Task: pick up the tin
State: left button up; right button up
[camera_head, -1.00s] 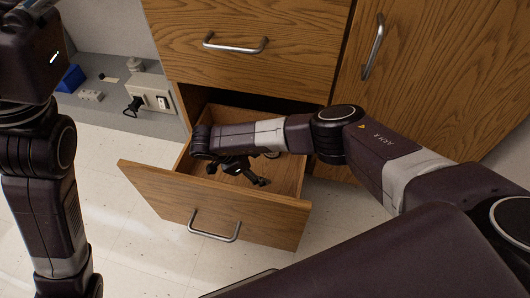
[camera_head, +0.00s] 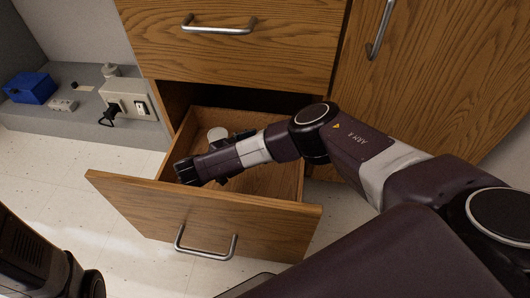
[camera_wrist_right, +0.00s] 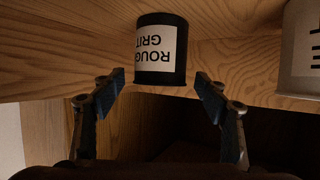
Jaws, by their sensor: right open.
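In the right wrist view, a black tin (camera_wrist_right: 146,78) with a white label reading "ROUGH GRIT", upside down in this view, stands on the wooden drawer floor. My right gripper (camera_wrist_right: 160,79) is open, its fingertips to either side of the tin's near end in the picture; I cannot tell whether they touch it. In the head view my right arm reaches into the open drawer (camera_head: 200,215) and hides most of what is there. My left arm shows at the lower left of the head view, its gripper out of the frame.
A pale grey tin (camera_wrist_right: 300,50) with a white label stands to the right in the wrist view; a pale round top (camera_head: 217,134) shows in the drawer. The drawer walls are close around my right gripper. A blue box (camera_head: 30,88) sits at the left.

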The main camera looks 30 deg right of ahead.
jog(key=shift+x, duration=0.8)
jog(key=shift+c, duration=0.2)
jog(key=c, duration=1.3)
jog(key=shift+c, duration=0.8)
jog(key=shift+r, duration=0.2)
